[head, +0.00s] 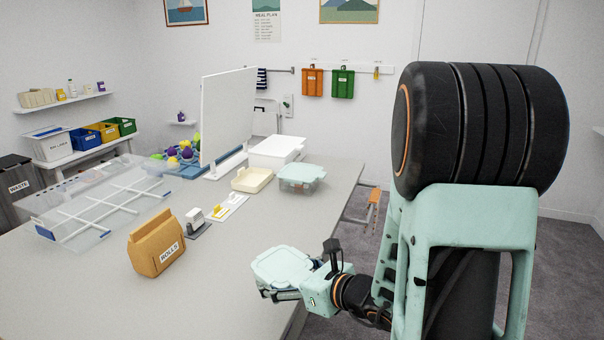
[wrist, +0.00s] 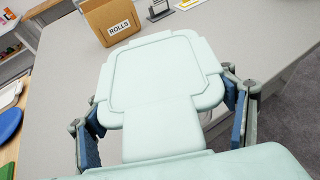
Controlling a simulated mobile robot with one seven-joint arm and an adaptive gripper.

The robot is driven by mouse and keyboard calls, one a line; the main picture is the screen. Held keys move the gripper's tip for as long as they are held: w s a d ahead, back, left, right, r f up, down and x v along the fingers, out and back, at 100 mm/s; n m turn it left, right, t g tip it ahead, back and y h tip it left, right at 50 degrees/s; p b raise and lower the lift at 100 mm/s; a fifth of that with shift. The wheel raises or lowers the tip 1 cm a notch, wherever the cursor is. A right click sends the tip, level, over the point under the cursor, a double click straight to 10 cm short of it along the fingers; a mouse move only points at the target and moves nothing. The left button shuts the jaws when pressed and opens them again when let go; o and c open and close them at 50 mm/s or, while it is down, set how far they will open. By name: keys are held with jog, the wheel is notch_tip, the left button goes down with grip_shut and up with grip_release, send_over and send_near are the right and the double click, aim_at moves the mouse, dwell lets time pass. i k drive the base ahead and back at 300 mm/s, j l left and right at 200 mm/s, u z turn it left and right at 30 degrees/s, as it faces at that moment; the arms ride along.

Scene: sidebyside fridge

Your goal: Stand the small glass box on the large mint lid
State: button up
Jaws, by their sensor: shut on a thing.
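The small glass box (head: 279,268) is in my gripper (head: 281,293), low in the middle of the head view. Its mint lid faces up and looks about level; its clear sides are mostly hidden. In the wrist view the lid (wrist: 160,70) fills the middle, with clip tabs at its edges, between the two blue-padded fingers of my gripper (wrist: 162,108). The large mint lid (head: 302,172) is on a larger clear box standing on the table, farther back near the right edge. Its top is bare. The held box is nearer to me, apart from it.
The brown ROLLS bag (head: 156,245) stands on the table (head: 215,300) to the left. A cream tray (head: 252,180), a white container (head: 276,150) and a white upright panel (head: 228,115) stand near the large box. Clear table lies between the held box and the large lid.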

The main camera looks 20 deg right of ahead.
aim_at(304, 172)
jog(key=i+l+u, duration=0.3)
jog(key=l, duration=0.25)
jog(key=i+l+u, duration=0.15)
jog(key=i+l, duration=0.15)
jog(key=i+l+u, duration=0.15)
jog(key=l, duration=0.2)
jog(key=i+l+u, duration=0.15)
jog(key=l, duration=0.2)
jog(key=i+l+u, duration=0.15)
jog(key=l, duration=0.25)
